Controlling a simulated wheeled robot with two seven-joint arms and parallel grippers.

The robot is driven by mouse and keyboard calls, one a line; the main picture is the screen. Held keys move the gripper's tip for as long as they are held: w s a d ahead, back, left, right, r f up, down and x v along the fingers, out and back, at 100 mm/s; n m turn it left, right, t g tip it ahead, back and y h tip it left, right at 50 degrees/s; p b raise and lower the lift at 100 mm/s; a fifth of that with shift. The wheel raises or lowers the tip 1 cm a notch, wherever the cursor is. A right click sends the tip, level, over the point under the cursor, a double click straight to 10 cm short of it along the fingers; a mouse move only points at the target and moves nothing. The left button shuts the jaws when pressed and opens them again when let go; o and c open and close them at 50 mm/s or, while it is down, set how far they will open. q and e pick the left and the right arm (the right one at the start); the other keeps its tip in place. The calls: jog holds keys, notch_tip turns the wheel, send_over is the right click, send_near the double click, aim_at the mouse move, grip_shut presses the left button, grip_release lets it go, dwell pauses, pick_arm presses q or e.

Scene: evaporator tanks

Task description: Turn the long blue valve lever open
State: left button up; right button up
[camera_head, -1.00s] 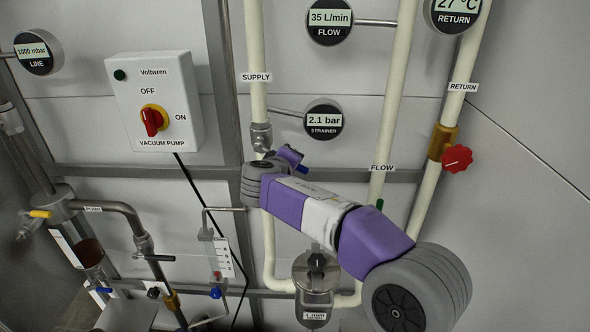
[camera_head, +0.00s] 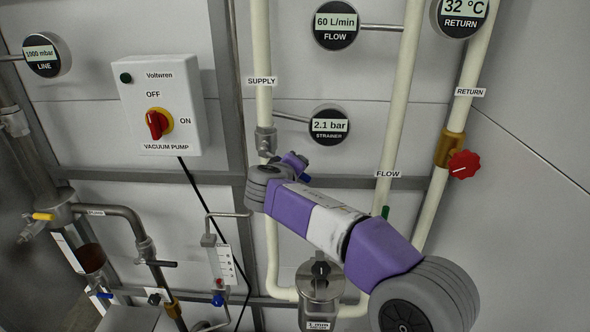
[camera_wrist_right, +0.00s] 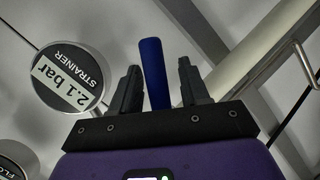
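The long blue lever (camera_wrist_right: 153,72) stands between the two dark fingers of my right gripper (camera_wrist_right: 158,66) in the wrist view. The fingers are apart, with a gap on each side of the lever; I cannot tell how deep it sits between them. In the head view, a small blue end (camera_head: 305,177) shows beside my right wrist, just right of the supply pipe. The grey valve fitting (camera_head: 265,140) on that pipe is above my wrist. My wrist and forearm hide most of the lever and the fingers. My left gripper is out of view.
The strainer gauge (camera_head: 329,126) reads 2.1 bar and is close by; it also shows in the wrist view (camera_wrist_right: 72,80). The flow gauge (camera_head: 336,25) reads 60 L/min. The red return knob (camera_head: 464,164) and vacuum pump box (camera_head: 160,105) flank the area.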

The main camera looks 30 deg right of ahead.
jog(key=v, duration=0.7)
jog(key=shift+s+a, duration=0.15)
jog(key=shift+a, duration=0.05)
jog(key=shift+r, duration=0.1)
jog(key=shift+c, duration=0.3)
